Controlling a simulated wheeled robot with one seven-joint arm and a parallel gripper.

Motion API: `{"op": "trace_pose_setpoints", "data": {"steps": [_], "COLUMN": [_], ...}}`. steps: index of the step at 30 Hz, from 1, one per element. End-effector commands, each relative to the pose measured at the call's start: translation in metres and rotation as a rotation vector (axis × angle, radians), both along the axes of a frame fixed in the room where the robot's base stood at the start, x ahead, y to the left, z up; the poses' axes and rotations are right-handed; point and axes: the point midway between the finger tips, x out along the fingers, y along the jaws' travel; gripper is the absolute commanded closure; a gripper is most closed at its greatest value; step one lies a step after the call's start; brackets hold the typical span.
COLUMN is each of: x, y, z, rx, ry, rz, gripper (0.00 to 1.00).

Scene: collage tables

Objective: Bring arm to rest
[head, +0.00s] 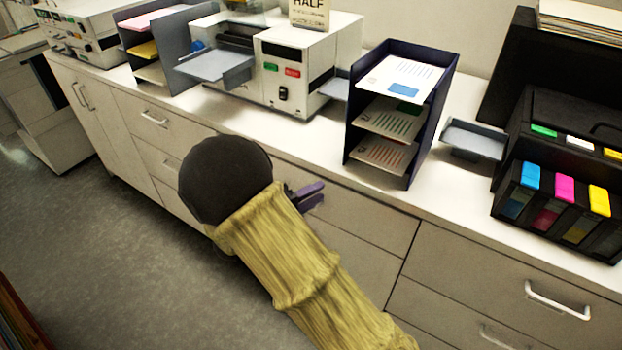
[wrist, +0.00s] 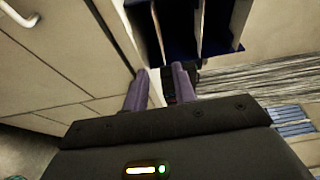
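My arm, in a yellow sleeve with a dark round wrist, reaches up from the bottom in the head view, in front of the counter's drawers. My gripper (head: 309,195) has two purple fingers pointing right, in front of the cabinet face below the counter edge. In the wrist view my gripper (wrist: 158,86) shows its fingers apart, with nothing held between them.
A white counter (head: 455,212) runs behind the arm. On it stand a dark blue paper rack (head: 432,120), a white machine (head: 342,50) and a black printer (head: 540,145) with coloured cartridges. A drawer handle (head: 557,300) sticks out at right. Grey floor (head: 110,240) is open at left.

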Motion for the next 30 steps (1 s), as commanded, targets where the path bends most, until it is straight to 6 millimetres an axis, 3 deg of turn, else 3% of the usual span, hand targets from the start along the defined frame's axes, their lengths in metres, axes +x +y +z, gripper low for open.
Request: {"op": "trace_pose_setpoints", "data": {"steps": [5, 8, 14, 18, 21, 25, 30], "x": [0.000, -0.004, -0.040, -0.080, -0.108, -0.135, -0.155], "y": [-0.002, -0.014, -0.074, -0.107, -0.118, -0.120, -0.114], "z": [0.000, -0.001, -0.011, -0.024, -0.030, -0.034, -0.029], "rx": [0.008, 0.069, 0.432, 0.747, 0.936, 1.130, 1.276], "ry": [-0.002, -0.023, -0.195, -0.439, -0.656, -0.980, -1.476], "rz": [-0.005, -0.048, -0.335, -0.651, -0.898, -1.233, -1.690], "gripper": [0.73, 0.73, 0.73, 0.73, 0.73, 0.73, 0.73]}}
